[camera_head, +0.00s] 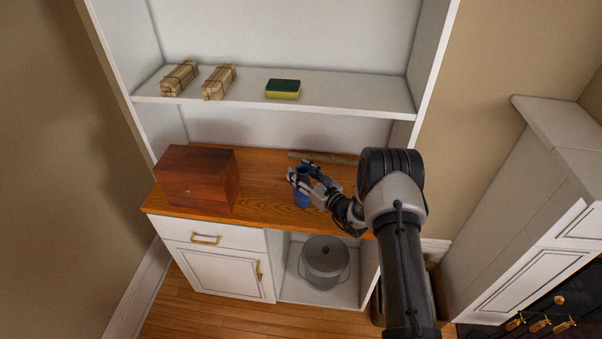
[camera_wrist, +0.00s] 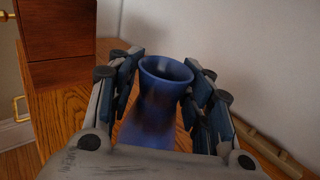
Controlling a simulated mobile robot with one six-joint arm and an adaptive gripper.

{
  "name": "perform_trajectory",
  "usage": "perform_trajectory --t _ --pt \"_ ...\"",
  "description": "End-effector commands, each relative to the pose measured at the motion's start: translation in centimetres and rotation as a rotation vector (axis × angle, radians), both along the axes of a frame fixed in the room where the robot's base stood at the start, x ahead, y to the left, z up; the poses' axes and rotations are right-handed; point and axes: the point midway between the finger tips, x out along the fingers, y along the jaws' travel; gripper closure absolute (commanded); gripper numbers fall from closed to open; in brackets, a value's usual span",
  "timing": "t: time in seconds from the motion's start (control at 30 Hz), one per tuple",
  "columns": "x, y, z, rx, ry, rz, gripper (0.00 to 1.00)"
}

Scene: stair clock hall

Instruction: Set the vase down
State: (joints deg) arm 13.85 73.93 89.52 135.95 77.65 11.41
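The blue vase (camera_head: 302,190) is upright at the wooden counter, right of the wooden box. In the wrist view the vase (camera_wrist: 165,85) shows its open round rim and narrow neck between my two fingers. My gripper (camera_head: 299,176) is closed around the vase, with one finger on each side; it also shows in the wrist view (camera_wrist: 163,98). The pads lie close against the vase's sides.
A reddish wooden box (camera_head: 197,178) stands on the counter's left. A wooden stick (camera_head: 335,159) lies at the back right. The shelf above holds two tied bundles (camera_head: 219,82) and a sponge (camera_head: 283,89). A grey lidded pot (camera_head: 325,261) stands in the open compartment below.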

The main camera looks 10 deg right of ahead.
Motion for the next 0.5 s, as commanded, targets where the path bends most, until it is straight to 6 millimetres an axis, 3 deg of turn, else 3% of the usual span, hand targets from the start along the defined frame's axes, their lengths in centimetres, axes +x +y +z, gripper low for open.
perform_trajectory --t 0.17,0.5 --pt "0.01 0.0 0.03 0.0 0.0 0.0 0.42" --pt "0.01 0.01 0.22 0.0 0.0 0.0 0.42"
